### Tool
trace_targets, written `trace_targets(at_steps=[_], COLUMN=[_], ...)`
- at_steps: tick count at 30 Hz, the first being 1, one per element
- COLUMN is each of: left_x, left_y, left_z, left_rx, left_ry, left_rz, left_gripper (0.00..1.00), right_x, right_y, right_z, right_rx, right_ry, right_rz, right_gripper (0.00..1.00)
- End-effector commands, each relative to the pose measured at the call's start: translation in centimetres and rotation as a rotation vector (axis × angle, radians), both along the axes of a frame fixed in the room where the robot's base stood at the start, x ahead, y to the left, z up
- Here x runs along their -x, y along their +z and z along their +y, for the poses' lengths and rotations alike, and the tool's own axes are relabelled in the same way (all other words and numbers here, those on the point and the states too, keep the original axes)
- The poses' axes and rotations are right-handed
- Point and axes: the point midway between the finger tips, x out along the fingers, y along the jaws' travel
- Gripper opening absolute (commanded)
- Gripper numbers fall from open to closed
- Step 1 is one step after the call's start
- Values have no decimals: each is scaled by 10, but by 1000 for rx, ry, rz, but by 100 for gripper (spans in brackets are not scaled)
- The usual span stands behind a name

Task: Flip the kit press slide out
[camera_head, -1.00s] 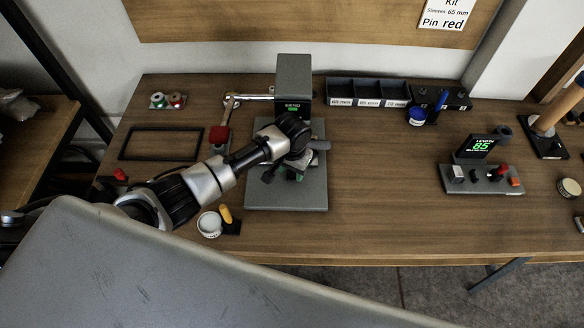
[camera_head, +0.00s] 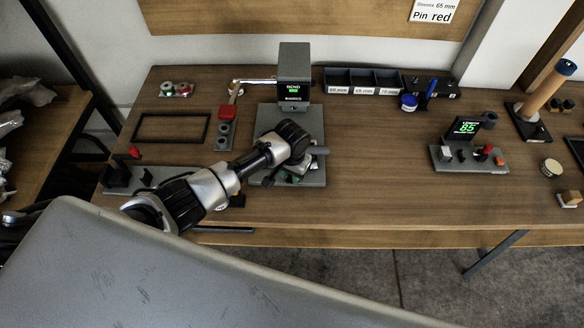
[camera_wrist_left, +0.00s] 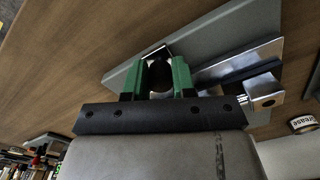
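The press (camera_head: 294,65) is a grey column with a small lit display, on a grey base plate (camera_head: 268,118) at the back of the bench. My left gripper (camera_head: 290,178) is low over the front of that plate, and my wrist hides most of the slide. In the left wrist view, its green fingers (camera_wrist_left: 158,80) stand apart on either side of a dark round piece (camera_wrist_left: 158,72). I cannot tell whether they touch it. A metal rail-like part (camera_wrist_left: 240,70) lies to the right of the fingers, over the grey plate. My right gripper is not in view.
A black frame (camera_head: 172,127) lies further left. A labelled three-bin tray (camera_head: 363,80) stands behind right. A gauge reading 85 (camera_head: 467,128) stands right. The bench between press and gauge is clear.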

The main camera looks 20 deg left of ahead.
Motion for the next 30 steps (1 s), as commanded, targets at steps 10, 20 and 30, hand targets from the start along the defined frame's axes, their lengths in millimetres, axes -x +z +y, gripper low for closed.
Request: trace_targets(at_steps=[10,20,30], left_x=[4,2,1], left_y=[1,2,34], left_z=[-4,-3,-3], left_rx=[6,3,4], left_ry=[-6,-4,-6], left_rz=[15,11,6], left_gripper=[28,51,51], right_x=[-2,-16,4], right_y=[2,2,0], right_z=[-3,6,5], right_rx=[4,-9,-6], right_ry=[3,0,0], right_rz=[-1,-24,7], right_gripper=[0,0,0])
